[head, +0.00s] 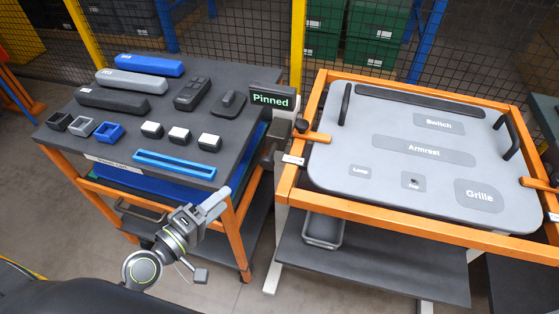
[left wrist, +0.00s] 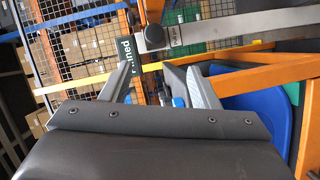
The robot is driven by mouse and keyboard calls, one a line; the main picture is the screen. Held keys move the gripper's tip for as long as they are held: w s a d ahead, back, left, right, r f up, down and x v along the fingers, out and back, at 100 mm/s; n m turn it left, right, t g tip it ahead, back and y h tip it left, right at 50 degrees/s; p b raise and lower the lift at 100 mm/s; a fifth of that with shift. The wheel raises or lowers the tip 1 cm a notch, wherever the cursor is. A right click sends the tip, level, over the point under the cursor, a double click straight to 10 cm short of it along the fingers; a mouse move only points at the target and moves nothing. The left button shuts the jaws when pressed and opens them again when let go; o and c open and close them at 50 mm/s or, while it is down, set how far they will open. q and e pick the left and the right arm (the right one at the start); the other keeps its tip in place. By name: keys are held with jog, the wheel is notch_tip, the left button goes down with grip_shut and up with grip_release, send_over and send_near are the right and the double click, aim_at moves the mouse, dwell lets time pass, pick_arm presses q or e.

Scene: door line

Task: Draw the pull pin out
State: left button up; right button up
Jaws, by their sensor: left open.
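The pull pin appears to be the round black knob (left wrist: 155,37) on a grey bar in the left wrist view, beside a small label (left wrist: 175,36). In the head view its details are too small to make out near the white label (head: 293,160) on the line frame's left side. A display reading "Pinned" (head: 270,100) stands above there. My left gripper (head: 217,201) is open and empty, low in front of the table's right corner, apart from the knob. In the left wrist view its fingers (left wrist: 157,72) point towards the knob. My right gripper is not in view.
A dark table (head: 75,137) at left carries bars, small blocks and a blue tray (head: 175,166). A grey door panel (head: 345,180) lies in an orange frame (head: 420,221) at right. A mesh fence stands behind.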

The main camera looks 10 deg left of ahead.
aim_at(264, 165)
pick_arm(q)
jog(key=p+x, duration=0.1)
jog(key=x, duration=0.4)
jog(key=r+p+x, duration=0.1)
jog(key=x, duration=0.5)
jog(key=p+x, duration=0.2)
jog(key=x, duration=0.4)
jog(key=shift+w+d+r, duration=0.1)
jog(key=shift+w+d, duration=0.05)
jog(key=shift+d, duration=0.25)
